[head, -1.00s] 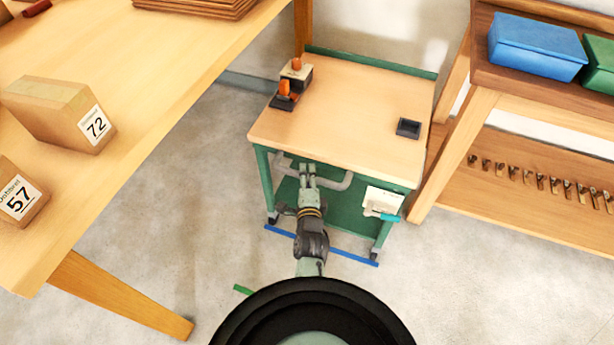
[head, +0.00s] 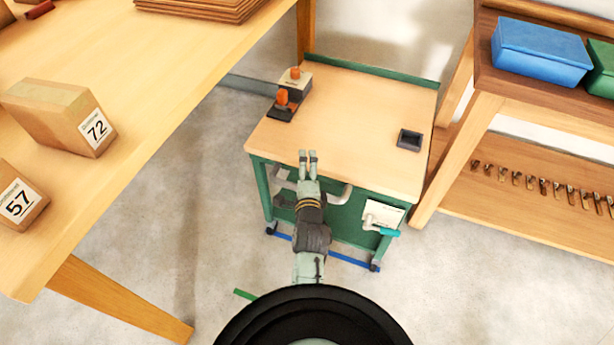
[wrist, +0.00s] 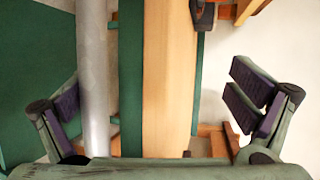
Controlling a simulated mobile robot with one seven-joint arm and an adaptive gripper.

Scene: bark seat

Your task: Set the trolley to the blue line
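The trolley (head: 350,130) has a wooden top and a green frame. Its front wheels stand at the blue line (head: 345,260) on the floor; the trolley partly hides the line. A grey handle bar (head: 338,197) runs along its front. My gripper (head: 308,155) is above the handle, fingertips by the top's front edge. In the wrist view my gripper (wrist: 155,85) is open, its fingers wide apart. A white card (head: 383,213) and a teal-ended lever (head: 386,231) are at the front right.
On the trolley top are an orange-knobbed device (head: 288,95) and a small dark tray (head: 410,139). A workbench (head: 170,70) stands left, a shelf (head: 490,120) with a blue bin (head: 540,50) close at right. A green line (head: 245,294) lies nearer me. Floor in front is clear.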

